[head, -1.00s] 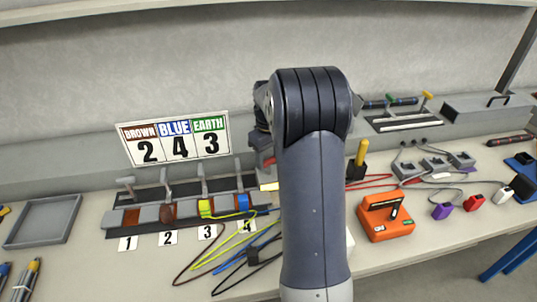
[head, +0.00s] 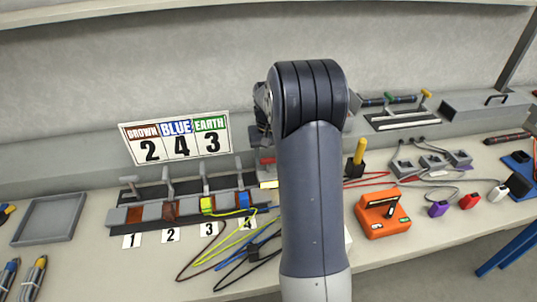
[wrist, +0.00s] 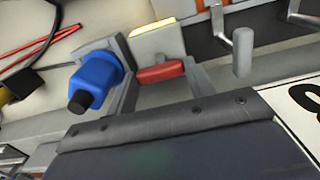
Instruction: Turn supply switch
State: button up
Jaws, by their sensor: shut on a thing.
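The supply switch shows as a red handle (wrist: 158,74) beside a grey housing with a lit yellow strip (wrist: 152,28) in the wrist view. In the head view the red handle (head: 266,161) peeks out just left of my arm, above the yellow strip (head: 269,185). My gripper (wrist: 163,77) has its grey fingers on either side of the red handle and is shut on it. A blue plug with a black end (wrist: 95,78) sits close beside the fingers. In the head view my arm hides most of the gripper and the switch's surroundings.
A number sign (head: 176,139) reads brown 2, blue 4, earth 3. Below it is a terminal row (head: 187,207) with levers and yellow, blue, brown and black wires. An orange tester (head: 383,213) stands right of my arm. An empty grey tray (head: 48,220) is at the left.

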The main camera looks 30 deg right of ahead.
aim_at(268, 159)
dwell(0.3)
jog(key=o, duration=1)
notch_tip(268, 159, up, 11)
jog(key=shift+f, duration=0.1)
notch_tip(268, 159, down, 11)
jog(key=shift+r, duration=0.1)
dwell(0.5)
jog(key=shift+r, duration=0.1)
